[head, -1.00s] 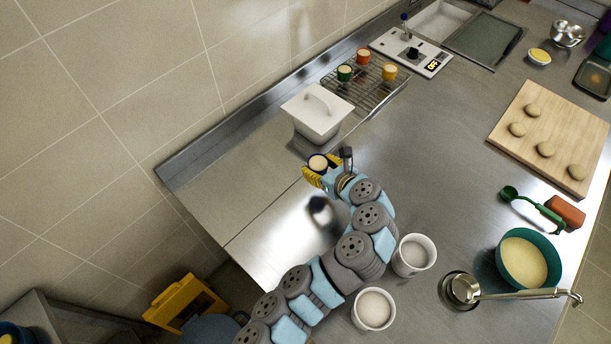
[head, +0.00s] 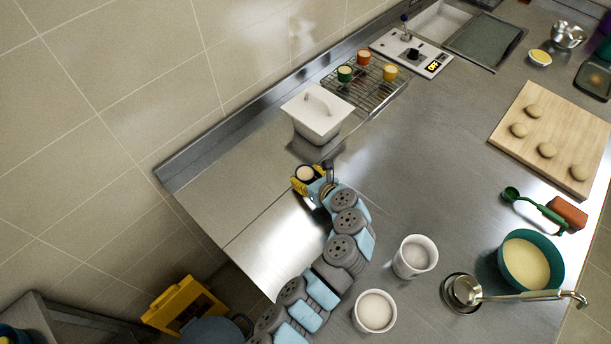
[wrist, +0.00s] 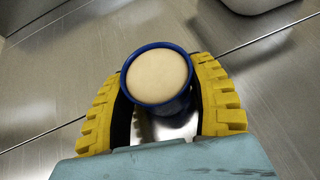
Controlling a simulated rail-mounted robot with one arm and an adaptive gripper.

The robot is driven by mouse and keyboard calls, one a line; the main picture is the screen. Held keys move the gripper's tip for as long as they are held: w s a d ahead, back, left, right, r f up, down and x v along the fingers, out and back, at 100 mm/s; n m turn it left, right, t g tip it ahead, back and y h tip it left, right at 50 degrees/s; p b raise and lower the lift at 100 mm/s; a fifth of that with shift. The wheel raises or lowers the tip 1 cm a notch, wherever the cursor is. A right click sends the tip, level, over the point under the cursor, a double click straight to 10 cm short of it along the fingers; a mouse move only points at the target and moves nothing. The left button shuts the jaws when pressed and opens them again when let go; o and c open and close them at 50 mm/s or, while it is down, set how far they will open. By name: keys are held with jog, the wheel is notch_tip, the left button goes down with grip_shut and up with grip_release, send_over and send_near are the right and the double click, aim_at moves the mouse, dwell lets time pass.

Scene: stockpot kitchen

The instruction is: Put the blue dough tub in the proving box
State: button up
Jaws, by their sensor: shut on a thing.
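The blue dough tub (wrist: 158,78), filled with pale dough, sits between the yellow fingers of my gripper (wrist: 162,100), which is shut on it. In the head view the held tub (head: 305,174) shows mostly its pale top, and my gripper (head: 308,181) is in front of a white lidded box. This white box (head: 318,120), which looks like the proving box, has its lid with a handle on. Its inside is hidden. A corner of it shows in the wrist view (wrist: 258,5). The tub is apart from the box.
A wire rack (head: 372,92) with green, orange and yellow tubs stands behind the box, near a white switch panel (head: 412,52). White tubs (head: 415,257), a teal bowl (head: 529,262) and a ladle stand at the front right. The counter left of the box is clear.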

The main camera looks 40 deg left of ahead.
jog(key=shift+f, duration=0.1)
jog(key=o, duration=1.2)
jog(key=shift+o, duration=0.2)
jog(key=shift+d+r, duration=0.35)
jog(key=shift+d, duration=0.05)
jog(key=v, duration=1)
jog(key=shift+d+r, duration=0.15)
jog(key=shift+d, duration=0.1)
jog(key=shift+o, duration=0.7)
jog(key=shift+s+d+r, duration=0.15)
jog(key=shift+d, duration=0.05)
